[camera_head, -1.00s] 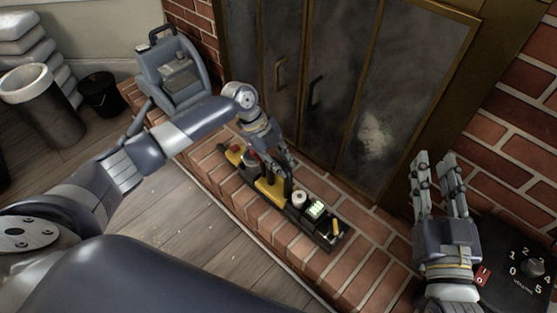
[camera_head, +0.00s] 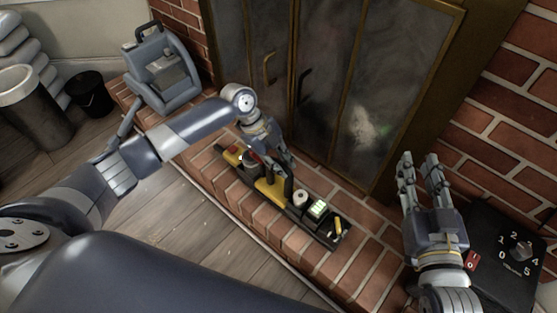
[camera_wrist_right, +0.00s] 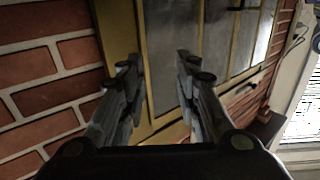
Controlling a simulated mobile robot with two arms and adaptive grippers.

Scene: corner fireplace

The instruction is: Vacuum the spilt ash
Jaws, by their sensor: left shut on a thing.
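No loose ash shows clearly. A pale whitish patch (camera_head: 366,124) shows at the right glass door of the fireplace; I cannot tell whether it is ash. A long black tray (camera_head: 325,238) lies on the brick hearth, with a yellow and black upright piece (camera_head: 270,192) in its middle. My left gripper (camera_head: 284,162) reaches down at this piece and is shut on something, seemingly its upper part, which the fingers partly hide. My right gripper (camera_head: 420,166) is open and empty, raised right of the tray; its two parted fingers also show in the right wrist view (camera_wrist_right: 158,68). No vacuum is clearly recognisable.
The tray also holds a white roll (camera_head: 300,197) and a green-lit piece (camera_head: 318,208). A grey-blue case (camera_head: 160,75) stands at the hearth's left end. A black numbered dial box (camera_head: 505,255) is right of my right gripper. Black and grey bins stand on the floor at left.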

